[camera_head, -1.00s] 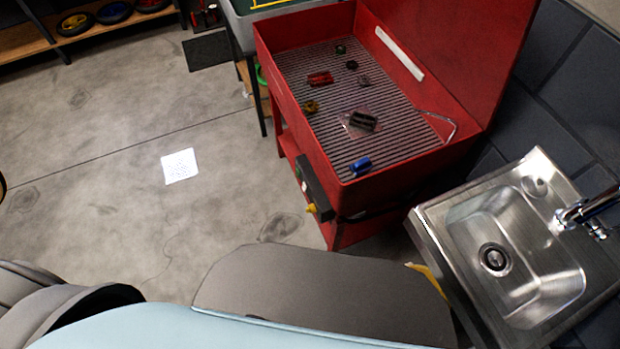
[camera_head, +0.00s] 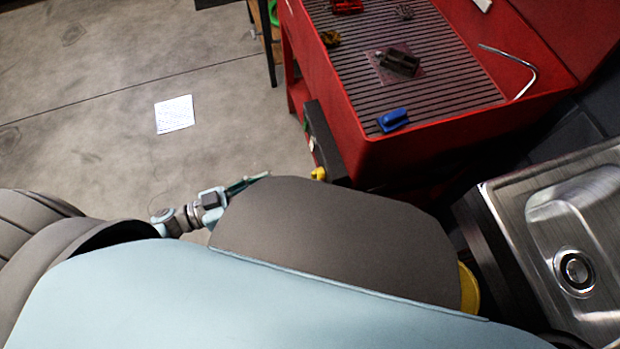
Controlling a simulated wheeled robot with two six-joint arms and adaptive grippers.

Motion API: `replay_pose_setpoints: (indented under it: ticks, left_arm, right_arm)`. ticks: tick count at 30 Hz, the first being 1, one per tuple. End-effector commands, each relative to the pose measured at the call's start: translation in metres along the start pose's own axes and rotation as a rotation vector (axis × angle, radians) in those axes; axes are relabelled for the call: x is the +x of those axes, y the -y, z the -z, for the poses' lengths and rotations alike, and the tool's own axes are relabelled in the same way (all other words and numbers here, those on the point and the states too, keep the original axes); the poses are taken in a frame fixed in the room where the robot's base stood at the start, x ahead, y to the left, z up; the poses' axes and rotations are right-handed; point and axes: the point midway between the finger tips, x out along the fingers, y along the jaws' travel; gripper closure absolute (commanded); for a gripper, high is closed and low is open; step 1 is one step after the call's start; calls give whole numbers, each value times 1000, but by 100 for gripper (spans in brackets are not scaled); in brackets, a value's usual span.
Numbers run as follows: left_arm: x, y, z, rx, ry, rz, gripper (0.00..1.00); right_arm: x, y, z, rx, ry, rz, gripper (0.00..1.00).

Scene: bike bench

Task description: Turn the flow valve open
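A small yellow knob (camera_head: 318,173), which looks like the flow valve, sticks out from the dark box (camera_head: 324,143) on the near left side of the red parts washer (camera_head: 385,158). My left gripper (camera_head: 262,178) is low in front of the washer, a little left of the knob and apart from it. My own body hides part of it, and its fingers are too small to tell open from shut. My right gripper is not in view.
A steel sink (camera_head: 545,205) stands at the right. The floor at the left is clear except for a white sheet (camera_head: 174,114).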

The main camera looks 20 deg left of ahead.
Motion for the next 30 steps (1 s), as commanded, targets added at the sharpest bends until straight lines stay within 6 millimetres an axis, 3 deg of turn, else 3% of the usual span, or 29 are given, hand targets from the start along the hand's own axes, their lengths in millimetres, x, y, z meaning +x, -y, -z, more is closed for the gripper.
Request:
replay_pose_setpoints:
  ticks: [6,12,16,23,30]
  left_arm:
    - [63,0,2,2,-6,3,56]
    - [106,1,1,1,-3,5,56]
    - [116,1,2,0,-2,5,56]
    - [117,1,2,0,0,6,58]
    - [117,1,1,0,-1,6,96]
  right_arm:
    - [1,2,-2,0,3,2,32]
    - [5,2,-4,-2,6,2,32]
    - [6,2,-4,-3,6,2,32]
    - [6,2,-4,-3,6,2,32]
    - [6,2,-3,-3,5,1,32]
